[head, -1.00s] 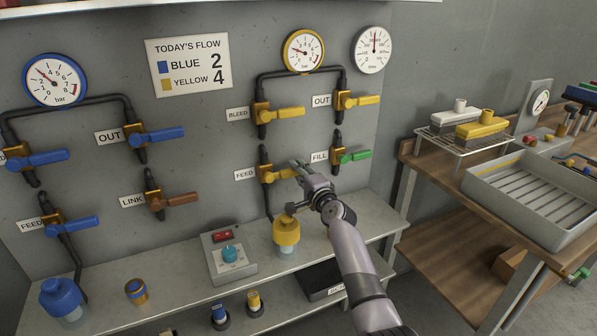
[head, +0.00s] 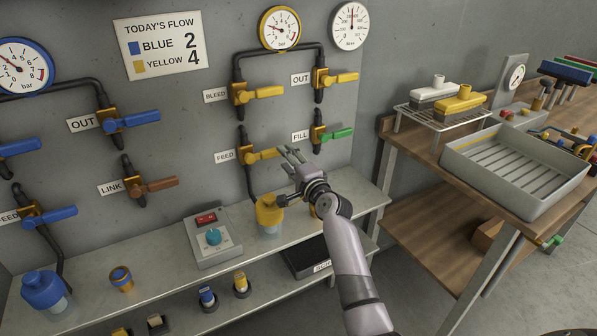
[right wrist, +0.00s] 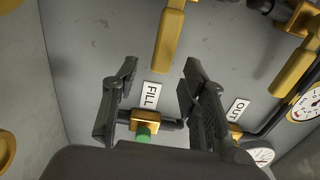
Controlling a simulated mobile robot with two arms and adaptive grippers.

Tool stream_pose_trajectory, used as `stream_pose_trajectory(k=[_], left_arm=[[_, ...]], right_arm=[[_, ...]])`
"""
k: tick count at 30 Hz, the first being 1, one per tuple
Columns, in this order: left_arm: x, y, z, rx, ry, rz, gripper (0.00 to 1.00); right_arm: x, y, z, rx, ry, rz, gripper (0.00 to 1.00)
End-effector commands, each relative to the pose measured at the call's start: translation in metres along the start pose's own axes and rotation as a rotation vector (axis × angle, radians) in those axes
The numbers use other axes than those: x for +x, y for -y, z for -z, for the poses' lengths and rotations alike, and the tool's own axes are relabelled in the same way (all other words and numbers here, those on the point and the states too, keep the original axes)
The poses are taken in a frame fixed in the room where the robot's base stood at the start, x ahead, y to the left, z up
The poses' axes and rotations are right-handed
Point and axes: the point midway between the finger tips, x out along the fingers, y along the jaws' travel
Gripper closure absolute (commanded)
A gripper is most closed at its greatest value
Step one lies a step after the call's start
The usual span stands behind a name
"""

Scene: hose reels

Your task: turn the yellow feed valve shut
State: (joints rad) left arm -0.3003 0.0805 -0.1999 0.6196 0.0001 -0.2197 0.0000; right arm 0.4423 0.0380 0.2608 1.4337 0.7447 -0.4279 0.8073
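The yellow feed valve (head: 264,155) is on the wall beside the FEED label, on a vertical dark pipe. Its handle points right, roughly horizontal, crosswise to the pipe. My right gripper (head: 293,155) is just right of the handle's tip, with its fingers apart. In the right wrist view the open fingers (right wrist: 158,75) have nothing between them. The yellow feed handle (right wrist: 168,50) hangs down from the top edge there, its end at about the level of the fingertips, apparently not gripped. My left gripper is not in view.
The green-handled FILL valve (head: 337,134) is close to the right of my gripper. The yellow BLEED valve (head: 262,92) is above. A yellow-topped bottle (head: 268,212) stands on the shelf below my gripper. A control box (head: 212,238) is left of it.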

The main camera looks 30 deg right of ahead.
Motion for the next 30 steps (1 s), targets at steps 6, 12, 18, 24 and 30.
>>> stream_pose_trajectory(k=[6,12,18,24,30], left_arm=[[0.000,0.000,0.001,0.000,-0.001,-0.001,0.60],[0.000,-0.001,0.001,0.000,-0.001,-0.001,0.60],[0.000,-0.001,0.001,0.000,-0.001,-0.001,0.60],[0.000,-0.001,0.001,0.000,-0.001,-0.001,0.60],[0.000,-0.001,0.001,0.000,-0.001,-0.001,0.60]], right_arm=[[-0.040,-0.001,0.000,0.000,0.000,-0.001,0.60],[-0.061,-0.001,0.000,0.001,0.000,-0.001,0.60],[-0.067,0.000,0.000,0.001,0.000,0.000,0.60],[-0.067,0.000,0.000,0.001,0.000,0.000,0.60],[-0.067,0.000,0.000,0.001,0.000,0.000,0.60]])
